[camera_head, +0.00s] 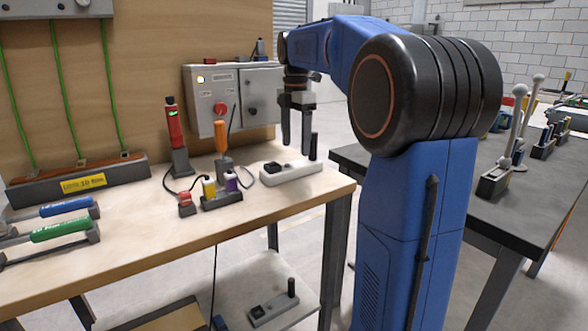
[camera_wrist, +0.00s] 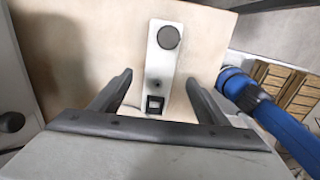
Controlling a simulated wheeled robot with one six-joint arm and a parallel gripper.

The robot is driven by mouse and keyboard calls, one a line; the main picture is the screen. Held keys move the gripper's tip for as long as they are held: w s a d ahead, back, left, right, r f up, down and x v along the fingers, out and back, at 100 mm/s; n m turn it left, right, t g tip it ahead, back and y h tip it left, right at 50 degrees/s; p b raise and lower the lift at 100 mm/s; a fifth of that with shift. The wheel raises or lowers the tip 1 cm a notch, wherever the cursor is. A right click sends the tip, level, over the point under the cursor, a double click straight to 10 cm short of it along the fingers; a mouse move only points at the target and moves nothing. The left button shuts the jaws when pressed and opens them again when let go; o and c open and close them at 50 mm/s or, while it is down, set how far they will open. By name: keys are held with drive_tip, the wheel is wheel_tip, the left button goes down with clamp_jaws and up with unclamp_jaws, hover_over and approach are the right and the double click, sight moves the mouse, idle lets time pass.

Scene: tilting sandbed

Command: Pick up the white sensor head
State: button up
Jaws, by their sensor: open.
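The white sensor head (camera_head: 291,171) is a long, low white bar with a black upright post at one end and a small black block at the other. It lies on the wooden workbench (camera_head: 150,236) near its right edge. In the wrist view the white sensor head (camera_wrist: 162,68) runs lengthwise between the fingers, its round black post top at the far end and a black square part at the near end. My gripper (camera_head: 295,148) is open and empty, pointing down above the bar. In the wrist view, my gripper (camera_wrist: 160,80) has a finger on each side of it, apart from it.
Left of the bar stand a small holder with coloured plugs (camera_head: 222,198), an orange-handled tool (camera_head: 222,137) and a red device (camera_head: 175,127). A control box (camera_head: 232,98) stands behind. A similar bar (camera_head: 273,311) lies on the lower shelf. A dark table (camera_head: 440,200) is at right.

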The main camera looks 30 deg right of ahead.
sight(294, 164)
drive_tip(key=shift+a+f, duration=0.15)
drive_tip(key=shift+f, duration=1.45)
drive_tip(key=shift+a+f, duration=0.1)
drive_tip(key=shift+f, duration=1.5)
drive_tip(key=c, duration=1.3)
drive_tip(key=shift+r, duration=0.15)
